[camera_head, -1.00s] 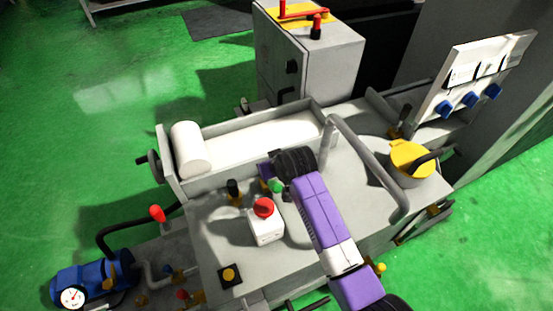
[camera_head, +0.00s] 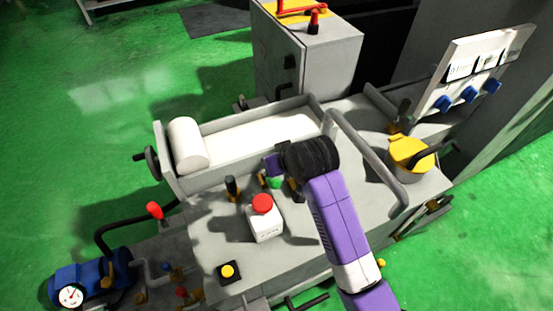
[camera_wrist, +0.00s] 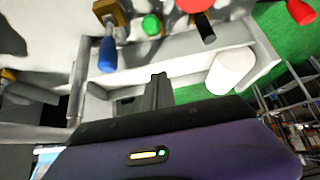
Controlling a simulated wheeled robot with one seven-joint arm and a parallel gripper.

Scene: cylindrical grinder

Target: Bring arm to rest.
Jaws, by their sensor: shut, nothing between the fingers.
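My gripper (camera_wrist: 158,92) shows in the wrist view as two dark fingers close together, with nothing between them. They stand out from my purple wrist over the grinder. In the head view my purple and black arm reaches from the lower right to above the panel, and its bent joint hides the fingers' exact state. The grinder's grey top panel (camera_head: 215,205) lies below. A white box with a red button (camera_head: 262,203) stands left of my arm. A green button (camera_wrist: 152,25) shows beyond the fingers in the wrist view.
A grey rail (camera_head: 370,160) and a yellow-lidded pot (camera_head: 410,152) stand right of my arm. A white roller (camera_head: 187,145) lies behind the panel. A tall grey cabinet (camera_head: 330,60) is at the back. Open green floor (camera_head: 100,120) lies left.

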